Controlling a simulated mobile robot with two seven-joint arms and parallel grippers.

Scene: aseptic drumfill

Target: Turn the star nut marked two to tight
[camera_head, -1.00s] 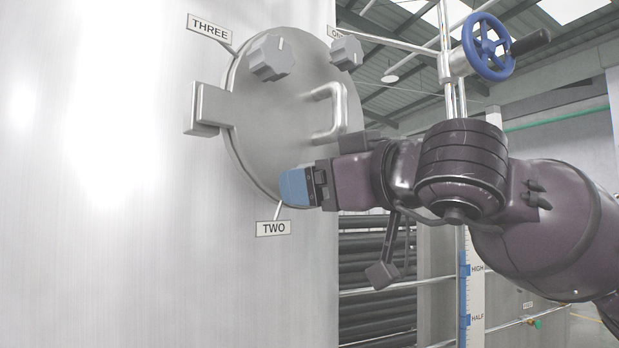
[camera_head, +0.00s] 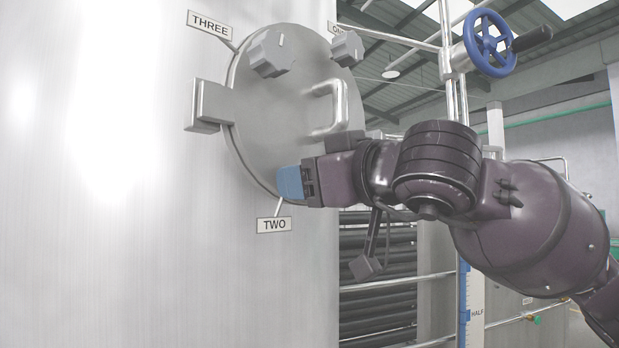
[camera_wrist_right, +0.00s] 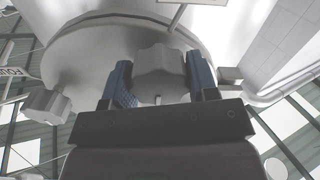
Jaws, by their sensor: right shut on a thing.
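The round steel hatch (camera_head: 285,120) is on the tank wall, with a label TWO (camera_head: 274,225) on a short stem at its lower edge. My right gripper (camera_head: 290,184) is at the hatch's lower rim, just above that label. In the head view its blue fingers hide the star nut marked two. In the right wrist view the grey lobed star nut (camera_wrist_right: 160,72) sits between the two blue fingers of my right gripper (camera_wrist_right: 160,84), which is shut on it. A small pointer mark shows on the nut's near edge. My left gripper is not in view.
Another star nut (camera_head: 270,54) is near the label THREE (camera_head: 209,25), and one more (camera_head: 347,49) is at the upper right. A bar handle (camera_head: 336,106) and a hinge block (camera_head: 208,106) stand out from the hatch. A blue handwheel (camera_head: 489,43) is at the right.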

